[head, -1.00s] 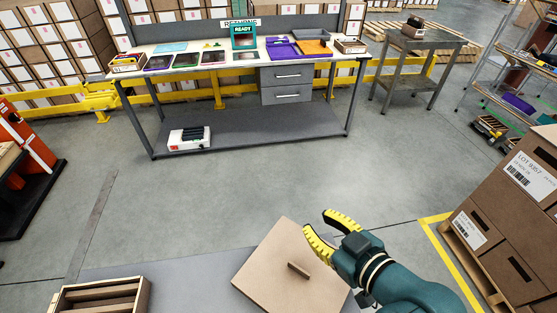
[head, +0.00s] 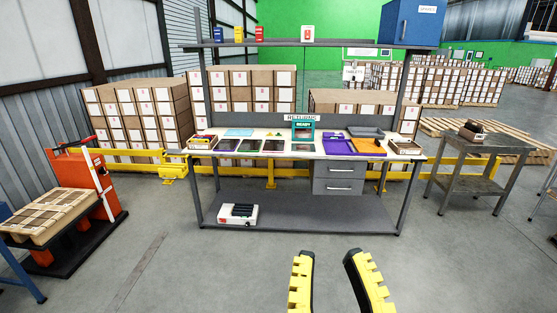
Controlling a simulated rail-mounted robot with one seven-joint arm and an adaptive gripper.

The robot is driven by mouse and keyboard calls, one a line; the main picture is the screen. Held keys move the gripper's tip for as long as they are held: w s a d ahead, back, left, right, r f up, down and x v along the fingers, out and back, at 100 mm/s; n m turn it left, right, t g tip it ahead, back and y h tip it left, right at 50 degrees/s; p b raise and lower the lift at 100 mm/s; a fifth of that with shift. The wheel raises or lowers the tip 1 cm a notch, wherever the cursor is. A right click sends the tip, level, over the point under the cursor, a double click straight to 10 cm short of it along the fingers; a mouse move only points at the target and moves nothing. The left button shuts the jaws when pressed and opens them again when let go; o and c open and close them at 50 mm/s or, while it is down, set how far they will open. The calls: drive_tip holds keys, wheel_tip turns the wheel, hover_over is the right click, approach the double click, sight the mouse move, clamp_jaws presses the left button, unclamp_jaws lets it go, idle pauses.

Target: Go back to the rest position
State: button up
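My gripper (head: 330,268) shows at the bottom of the head view, right of centre. Its two yellow and black fingers point up and stand apart with a clear gap between them. Nothing is between the fingers, and only grey floor shows through the gap. The rest of my arm is below the picture.
A steel cart (head: 478,146) is at the right. An orange lift (head: 98,190) with a carton (head: 45,212) is at the left. The floor between is free.

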wheel_tip(320, 180, up, 35)
drive_tip(key=p, duration=3.1)
drive_tip(key=shift+f, duration=0.15)
